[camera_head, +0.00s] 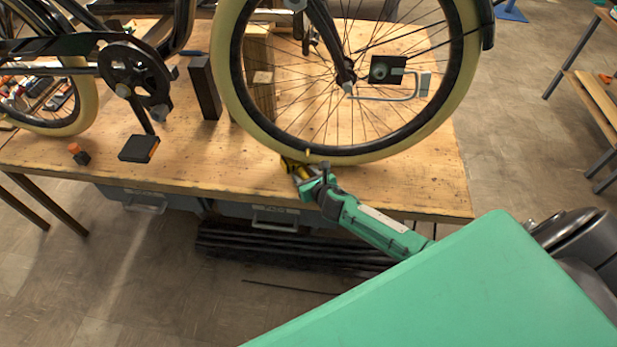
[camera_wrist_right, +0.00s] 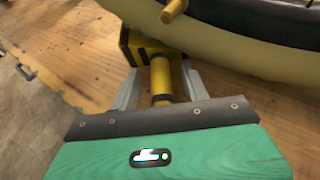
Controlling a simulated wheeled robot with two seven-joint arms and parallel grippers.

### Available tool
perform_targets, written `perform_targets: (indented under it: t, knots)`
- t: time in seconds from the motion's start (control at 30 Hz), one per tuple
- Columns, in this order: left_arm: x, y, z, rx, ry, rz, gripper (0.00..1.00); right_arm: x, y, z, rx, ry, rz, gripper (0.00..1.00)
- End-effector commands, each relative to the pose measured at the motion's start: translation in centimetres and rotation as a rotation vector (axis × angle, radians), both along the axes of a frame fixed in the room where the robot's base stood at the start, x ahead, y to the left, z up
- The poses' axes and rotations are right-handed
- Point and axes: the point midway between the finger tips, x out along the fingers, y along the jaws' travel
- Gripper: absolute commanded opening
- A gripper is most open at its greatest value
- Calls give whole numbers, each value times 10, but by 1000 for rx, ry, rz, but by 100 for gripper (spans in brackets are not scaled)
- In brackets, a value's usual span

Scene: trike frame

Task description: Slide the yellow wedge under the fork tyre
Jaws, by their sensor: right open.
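The yellow wedge (camera_head: 287,164) lies on the wooden workbench at the lower left of the fork tyre (camera_head: 402,143). In the right wrist view, the wedge (camera_wrist_right: 133,46) is a yellow and black block with a yellow round handle (camera_wrist_right: 160,76) pointing toward me. The cream fork tyre (camera_wrist_right: 235,50) passes close by its right side; I cannot tell whether they touch. My right gripper (camera_head: 300,172) is at the wedge's near side. Its open fingers (camera_wrist_right: 160,88) stand on either side of the handle, with gaps visible. My left gripper is out of view.
The workbench (camera_head: 215,160) has its front edge just below my right gripper. A dark upright block (camera_head: 205,88), a pedal (camera_head: 139,148) and a small orange-topped item (camera_head: 78,153) are to the left. Bare bench lies right of the gripper.

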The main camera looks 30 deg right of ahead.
Motion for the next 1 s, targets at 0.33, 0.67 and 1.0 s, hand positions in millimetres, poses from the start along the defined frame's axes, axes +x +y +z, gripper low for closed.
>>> perform_targets:
  t: [0.33,0.67,1.0]
  knots:
    - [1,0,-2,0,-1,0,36,-39,-2,14,-2,1,2,47]
    - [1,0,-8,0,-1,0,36,-97,-3,38,-2,1,3,47]
    - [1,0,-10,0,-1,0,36,-126,-3,52,-1,0,0,47]
